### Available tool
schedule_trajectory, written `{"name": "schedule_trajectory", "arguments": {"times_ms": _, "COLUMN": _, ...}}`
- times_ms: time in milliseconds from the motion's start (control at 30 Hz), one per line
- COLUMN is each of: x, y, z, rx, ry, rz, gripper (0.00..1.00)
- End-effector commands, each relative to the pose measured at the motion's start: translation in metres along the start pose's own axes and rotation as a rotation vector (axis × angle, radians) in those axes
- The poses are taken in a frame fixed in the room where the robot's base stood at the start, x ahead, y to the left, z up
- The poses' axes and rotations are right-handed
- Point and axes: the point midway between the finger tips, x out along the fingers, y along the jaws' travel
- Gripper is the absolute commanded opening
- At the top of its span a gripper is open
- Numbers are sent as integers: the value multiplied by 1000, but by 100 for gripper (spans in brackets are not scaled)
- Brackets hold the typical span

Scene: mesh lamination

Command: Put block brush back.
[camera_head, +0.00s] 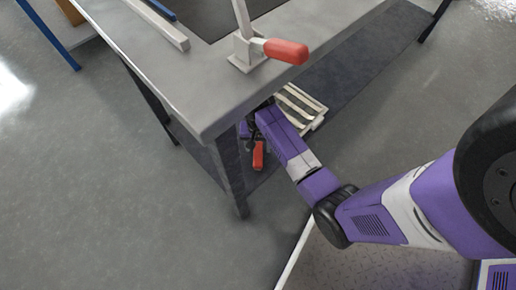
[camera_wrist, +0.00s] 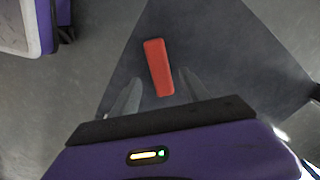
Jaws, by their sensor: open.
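A red oblong block, which looks like the block brush (camera_wrist: 158,67), lies on a dark grey surface in the wrist view. In the head view a red piece (camera_head: 258,155) shows beside the table leg, below the tabletop. My gripper (camera_wrist: 160,80) is open, with one finger on each side of the block's near end; contact is not clear. In the head view my gripper (camera_head: 252,132) is partly hidden under the table edge. No bristles can be made out.
The grey worktable (camera_head: 170,75) overhangs my forearm, with its leg (camera_head: 232,175) close by. A red-handled clamp (camera_head: 285,50) stands on top. A striped tray-like item (camera_head: 300,108) lies on the lower shelf (camera_head: 350,75). The floor at left is clear.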

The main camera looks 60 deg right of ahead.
Motion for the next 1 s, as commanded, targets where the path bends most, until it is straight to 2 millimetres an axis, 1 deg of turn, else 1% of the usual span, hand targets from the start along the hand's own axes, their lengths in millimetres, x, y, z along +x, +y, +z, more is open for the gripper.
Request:
{"name": "schedule_trajectory", "arguments": {"times_ms": 33, "x": -16, "y": 0, "z": 0, "rx": -1, "ry": 1, "rz": 0, "gripper": 54}}
{"name": "schedule_trajectory", "arguments": {"times_ms": 100, "x": -29, "y": -1, "z": 0, "rx": -1, "ry": 2, "rz": -1, "gripper": 54}}
{"name": "schedule_trajectory", "arguments": {"times_ms": 233, "x": -47, "y": 0, "z": 0, "rx": -1, "ry": 1, "rz": 0, "gripper": 54}}
{"name": "schedule_trajectory", "arguments": {"times_ms": 400, "x": -59, "y": 0, "z": 0, "rx": 0, "ry": 0, "rz": 0, "gripper": 54}}
{"name": "schedule_trajectory", "arguments": {"times_ms": 533, "x": -60, "y": 0, "z": 1, "rx": -2, "ry": 1, "rz": 0, "gripper": 54}}
{"name": "schedule_trajectory", "arguments": {"times_ms": 600, "x": -56, "y": 1, "z": 5, "rx": -13, "ry": 9, "rz": -4, "gripper": 54}}
{"name": "schedule_trajectory", "arguments": {"times_ms": 667, "x": -50, "y": 1, "z": 12, "rx": -35, "ry": 29, "rz": -16, "gripper": 54}}
{"name": "schedule_trajectory", "arguments": {"times_ms": 767, "x": -36, "y": 3, "z": 31, "rx": -102, "ry": 95, "rz": -53, "gripper": 54}}
{"name": "schedule_trajectory", "arguments": {"times_ms": 833, "x": -28, "y": 4, "z": 49, "rx": -166, "ry": 161, "rz": -90, "gripper": 54}}
{"name": "schedule_trajectory", "arguments": {"times_ms": 900, "x": -25, "y": 7, "z": 67, "rx": -236, "ry": 233, "rz": -133, "gripper": 54}}
{"name": "schedule_trajectory", "arguments": {"times_ms": 1000, "x": -29, "y": 12, "z": 93, "rx": -333, "ry": 337, "rz": -193, "gripper": 54}}
